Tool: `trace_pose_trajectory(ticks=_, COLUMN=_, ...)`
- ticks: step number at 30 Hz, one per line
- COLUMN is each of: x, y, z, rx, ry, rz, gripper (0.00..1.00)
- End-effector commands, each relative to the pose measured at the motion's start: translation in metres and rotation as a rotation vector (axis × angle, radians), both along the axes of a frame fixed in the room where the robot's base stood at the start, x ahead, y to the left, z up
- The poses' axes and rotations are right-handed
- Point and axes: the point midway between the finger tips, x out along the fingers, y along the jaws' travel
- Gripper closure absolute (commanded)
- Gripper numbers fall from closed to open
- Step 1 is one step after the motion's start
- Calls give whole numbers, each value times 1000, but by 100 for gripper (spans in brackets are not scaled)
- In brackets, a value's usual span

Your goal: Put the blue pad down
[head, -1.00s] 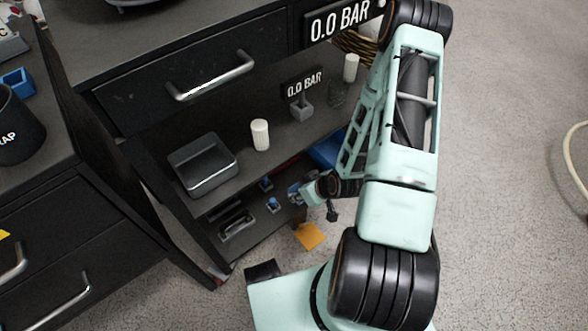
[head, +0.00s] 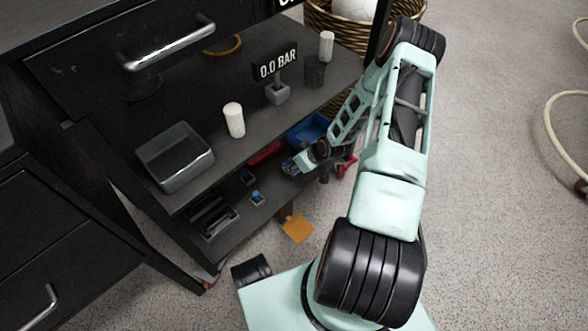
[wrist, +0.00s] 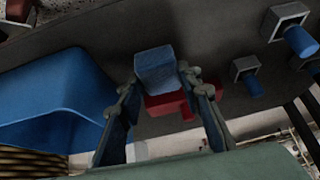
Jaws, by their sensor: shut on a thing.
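The blue pad (wrist: 155,66) is a small block between the fingertips of my gripper (wrist: 160,92) in the wrist view. My gripper is shut on it. A red piece (wrist: 166,106) shows behind and just below the pad; I cannot tell whether they touch. In the head view my gripper (head: 290,166) is at the lower shelf, just in front of a blue bin (head: 306,131). The pad itself is too small to make out clearly there.
The blue bin (wrist: 50,85) fills the left of the wrist view. Grey holders with blue pegs (wrist: 250,80) stand at right. An orange sheet (head: 297,229) lies below.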

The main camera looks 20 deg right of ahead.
Motion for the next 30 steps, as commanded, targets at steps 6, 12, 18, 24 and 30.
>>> trace_pose_trajectory(ticks=6, x=0, y=0, z=-19, rx=0, ry=0, rz=1, gripper=87)
trace_pose_trajectory(ticks=12, x=-1, y=1, z=-20, rx=0, ry=0, rz=0, gripper=87)
trace_pose_trajectory(ticks=18, x=-1, y=1, z=-21, rx=0, ry=0, rz=0, gripper=54)
trace_pose_trajectory(ticks=24, x=-1, y=1, z=-21, rx=0, ry=0, rz=0, gripper=50)
trace_pose_trajectory(ticks=30, x=-1, y=0, z=-17, rx=0, ry=0, rz=1, gripper=50)
